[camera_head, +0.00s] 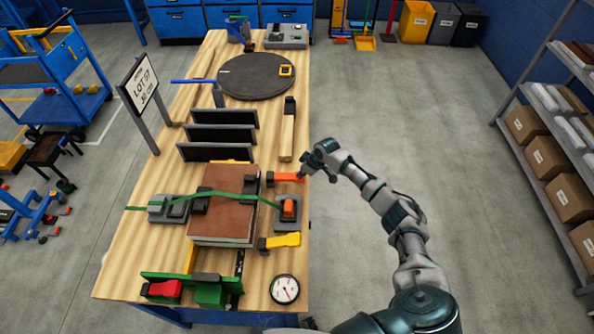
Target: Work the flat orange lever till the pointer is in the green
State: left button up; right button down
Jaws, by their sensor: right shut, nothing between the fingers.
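The flat orange lever (285,177) lies near the right edge of the wooden bench, beside the brown-topped sandwich panel (225,195). My right gripper (306,175) is shut and empty at the lever's right end, just over the bench edge. I cannot tell whether it touches the lever. The round white gauge (285,290) lies at the bench's near right corner. Its pointer and coloured zones are too small to read. My left gripper is out of view.
A green strap (222,193) crosses the panel to a grey buckle with an orange part (289,208). A yellow handle (283,241) sits nearer. Black upright slats (215,152) and a dark turntable (256,77) stand farther back. Floor right of the bench is clear.

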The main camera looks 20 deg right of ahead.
jog(key=s+d+p, duration=0.1)
jog(key=s+r+p, duration=0.1)
jog(key=p, duration=0.1)
jog(key=shift+s+d+r, duration=0.1)
jog(key=shift+s+d, duration=0.1)
jog(key=shift+d, duration=0.25)
jog(key=v, duration=1.1)
jog(key=shift+s+d+r, duration=0.15)
jog(key=shift+r, duration=0.1)
dwell(0.6)
